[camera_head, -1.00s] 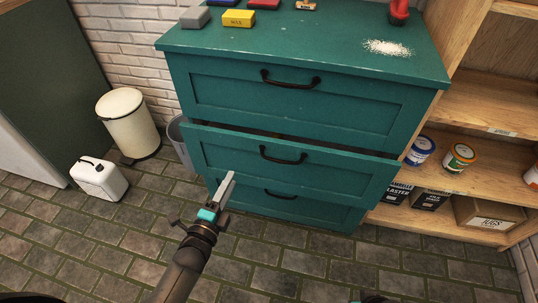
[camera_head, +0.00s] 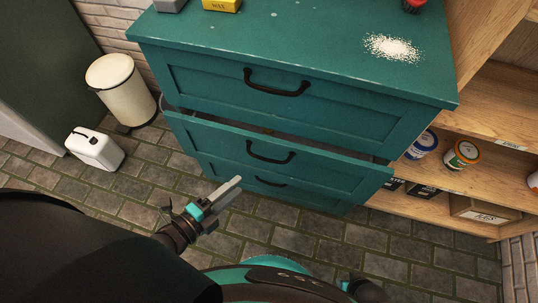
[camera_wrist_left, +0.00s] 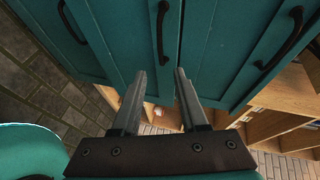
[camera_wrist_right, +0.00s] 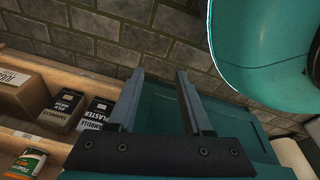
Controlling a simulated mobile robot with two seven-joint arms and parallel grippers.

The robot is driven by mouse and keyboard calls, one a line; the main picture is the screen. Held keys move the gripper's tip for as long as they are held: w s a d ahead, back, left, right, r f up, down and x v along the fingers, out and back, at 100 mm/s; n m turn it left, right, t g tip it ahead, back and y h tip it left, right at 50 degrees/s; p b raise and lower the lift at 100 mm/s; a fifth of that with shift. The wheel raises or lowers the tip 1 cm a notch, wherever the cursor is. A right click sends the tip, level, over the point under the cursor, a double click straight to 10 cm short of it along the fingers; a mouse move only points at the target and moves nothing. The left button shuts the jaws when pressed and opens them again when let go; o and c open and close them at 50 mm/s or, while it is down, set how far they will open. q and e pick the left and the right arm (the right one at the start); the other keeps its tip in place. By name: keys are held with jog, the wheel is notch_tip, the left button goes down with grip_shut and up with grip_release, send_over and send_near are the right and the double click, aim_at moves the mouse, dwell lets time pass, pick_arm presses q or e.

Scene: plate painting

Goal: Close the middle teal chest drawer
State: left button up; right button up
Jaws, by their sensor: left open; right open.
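The teal chest (camera_head: 300,40) has three drawers with black handles. Its middle drawer (camera_head: 325,174) stands partly out, with a dark gap above its front and a small yellowish spot inside. The top and bottom drawers look shut. My left gripper (camera_head: 232,188) is open and empty, in front of the chest's lower left, apart from the middle handle (camera_head: 270,153). In the left wrist view its fingers (camera_wrist_left: 160,73) point at the drawer fronts. My right gripper (camera_wrist_right: 161,74) is open and empty in its wrist view; in the head view only a bit of it shows low down.
White powder (camera_head: 391,48) and a yellow wax box (camera_head: 221,4) are on the chest top. A wooden shelf (camera_head: 490,100) with cans stands right of the chest. A cream bin (camera_head: 121,90) and a white canister (camera_head: 95,149) stand left. The brick-paved floor in front is clear.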

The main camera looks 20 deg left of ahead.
aim_at(268, 160)
pick_arm(q)
jog(key=shift+b+x, duration=2.3)
jog(key=shift+x, duration=4.65)
pick_arm(e)
jog(key=w+a+r, duration=0.4)
jog(key=w+r, duration=0.1)
jog(key=r, duration=0.2)
jog(key=shift+w+a+r, duration=0.15)
jog(key=shift+w+r, duration=0.15)
jog(key=shift+r, duration=0.05)
pick_arm(q)
grip_shut()
